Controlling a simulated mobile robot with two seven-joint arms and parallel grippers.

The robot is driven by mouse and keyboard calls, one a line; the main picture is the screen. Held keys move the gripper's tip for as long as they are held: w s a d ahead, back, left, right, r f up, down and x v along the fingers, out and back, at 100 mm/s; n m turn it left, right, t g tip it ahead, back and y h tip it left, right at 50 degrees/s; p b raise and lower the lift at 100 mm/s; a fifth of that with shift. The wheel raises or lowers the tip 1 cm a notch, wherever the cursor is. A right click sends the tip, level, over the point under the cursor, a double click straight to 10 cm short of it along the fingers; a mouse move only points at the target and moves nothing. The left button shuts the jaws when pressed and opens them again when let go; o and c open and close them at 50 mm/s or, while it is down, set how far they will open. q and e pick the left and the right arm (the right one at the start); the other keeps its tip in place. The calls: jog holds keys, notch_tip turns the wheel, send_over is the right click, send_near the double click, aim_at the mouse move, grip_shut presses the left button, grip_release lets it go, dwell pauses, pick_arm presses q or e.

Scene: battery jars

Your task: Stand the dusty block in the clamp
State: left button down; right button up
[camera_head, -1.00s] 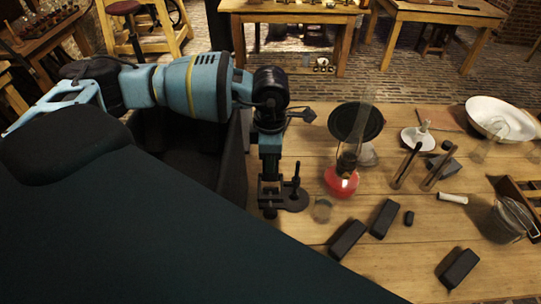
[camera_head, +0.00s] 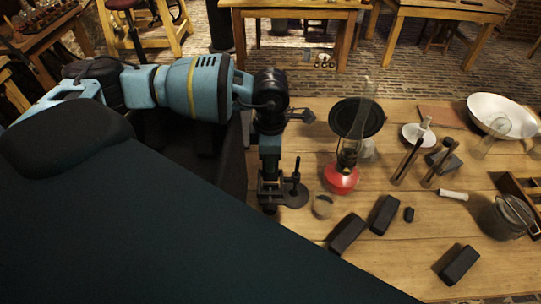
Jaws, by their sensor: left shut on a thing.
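My left gripper (camera_head: 269,200) points down at the table's left edge. It is shut on a dark thing whose shape is mostly hidden by the fingers. Right beside it is a dark round base with an upright rod (camera_head: 294,190), which may be the clamp; I cannot tell whether the held thing touches it. Black blocks lie on the table: one at the front (camera_head: 347,234), one just right of it (camera_head: 384,215), and one at the front right (camera_head: 460,265). I cannot tell which block is dusty. My right gripper is not in view.
A red oil lamp with a glass chimney (camera_head: 341,180) and a small glass (camera_head: 322,206) stand close right of my left gripper. Dark upright rods (camera_head: 407,162), a grey pot (camera_head: 508,218) and a white bowl (camera_head: 493,116) are farther right. Bare wood (camera_head: 400,270) lies in front.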

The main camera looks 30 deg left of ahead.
pick_arm(q)
jog(key=shift+w+r, duration=0.1)
dwell(0.5)
jog(key=shift+f, duration=0.25)
dwell(0.5)
jog(key=c, duration=1)
grip_release()
jog(key=shift+f, duration=0.1)
